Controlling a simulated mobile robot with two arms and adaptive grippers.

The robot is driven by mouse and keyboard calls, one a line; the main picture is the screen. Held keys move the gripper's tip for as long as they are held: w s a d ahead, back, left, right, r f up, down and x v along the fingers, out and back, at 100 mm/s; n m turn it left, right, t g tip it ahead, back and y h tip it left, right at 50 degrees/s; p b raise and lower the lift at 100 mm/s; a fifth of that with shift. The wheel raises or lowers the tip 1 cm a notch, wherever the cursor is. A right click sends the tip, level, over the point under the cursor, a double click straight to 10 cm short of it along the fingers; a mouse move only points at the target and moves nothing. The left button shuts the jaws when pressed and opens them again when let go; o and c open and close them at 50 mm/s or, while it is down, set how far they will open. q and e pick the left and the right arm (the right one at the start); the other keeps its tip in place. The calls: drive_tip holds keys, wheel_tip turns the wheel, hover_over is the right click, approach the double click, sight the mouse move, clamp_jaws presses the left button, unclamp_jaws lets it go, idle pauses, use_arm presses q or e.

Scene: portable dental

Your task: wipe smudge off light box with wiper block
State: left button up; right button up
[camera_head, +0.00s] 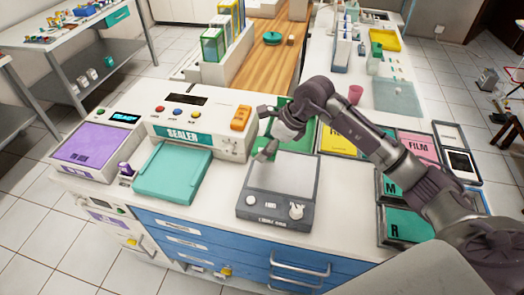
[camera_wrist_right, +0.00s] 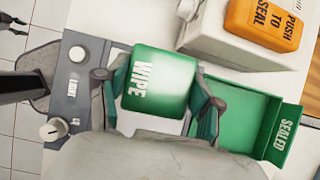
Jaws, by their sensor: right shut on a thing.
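The light box (camera_head: 282,179) is a grey unit with a pale panel and two knobs on its front, standing on the white counter. In the right wrist view the light box (camera_wrist_right: 68,88) shows its label and knobs at the left, partly covered. My right gripper (camera_head: 264,150) is over the panel's back left part. It is shut on the green wiper block (camera_wrist_right: 162,80), marked WIPE, with a finger on either side. I cannot tell whether the block touches the panel. In the head view the block is hidden by the gripper. I see no smudge; much of the panel is covered in the wrist view.
The sealer (camera_head: 200,122), with an orange button (camera_wrist_right: 265,25), stands left of the light box. A green tray marked SEALED (camera_wrist_right: 240,118) lies behind it. Film trays (camera_head: 415,146) lie to the right. My right arm crosses above them.

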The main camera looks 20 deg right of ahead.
drive_tip(key=shift+s+r, duration=0.1)
drive_tip(key=shift+r, duration=0.9)
use_arm(q)
drive_tip(key=shift+s+a+r, duration=0.1)
drive_tip(key=shift+a+r, duration=0.25)
drive_tip(key=shift+r, duration=0.05)
use_arm(e)
drive_tip(key=shift+f, duration=0.1)
use_arm(q)
drive_tip(key=shift+r+p, duration=0.1)
drive_tip(key=shift+p, duration=0.2)
use_arm(e)
drive_tip(key=shift+r+p, duration=0.65)
drive_tip(key=shift+r, duration=0.65)
use_arm(q)
drive_tip(key=shift+r, duration=0.55)
use_arm(e)
drive_tip(key=shift+f, duration=0.1)
